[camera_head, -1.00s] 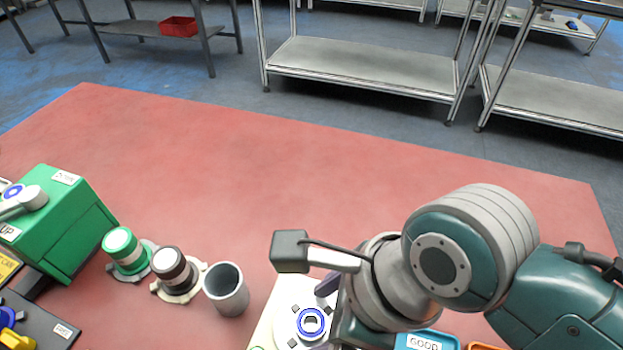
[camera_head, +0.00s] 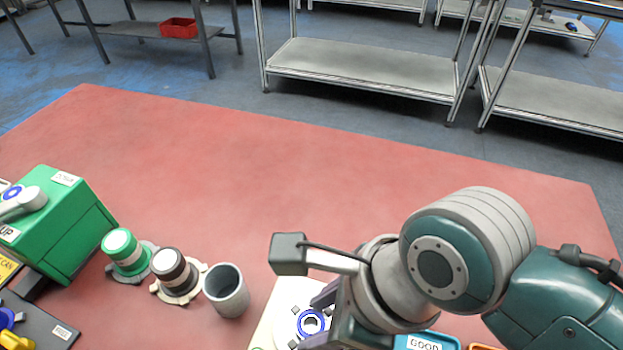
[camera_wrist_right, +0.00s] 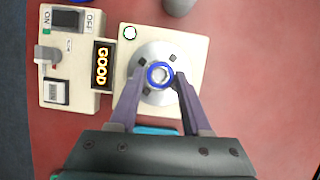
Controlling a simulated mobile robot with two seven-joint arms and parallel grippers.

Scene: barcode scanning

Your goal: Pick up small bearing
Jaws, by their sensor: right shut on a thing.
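The small bearing (camera_head: 311,322), a blue ring with a pale centre, is on the round grey plate of a cream testing device (camera_head: 265,318) at the bottom of the head view. It also shows in the right wrist view (camera_wrist_right: 160,74). My right gripper (camera_wrist_right: 160,80) has its two purple fingers on either side of the bearing and is shut on it. The bearing is still at the plate; any gap beneath it cannot be made out. The device's display (camera_wrist_right: 102,66) reads GOOD. My left gripper is not in view.
A grey cup (camera_head: 227,291) stands left of the device, beside brown (camera_head: 173,270) and green (camera_head: 125,252) cylindrical pieces. A green box (camera_head: 60,225) is at far left. A blue tray labelled GOOD (camera_head: 424,342) is right of the device. The red table's middle is clear.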

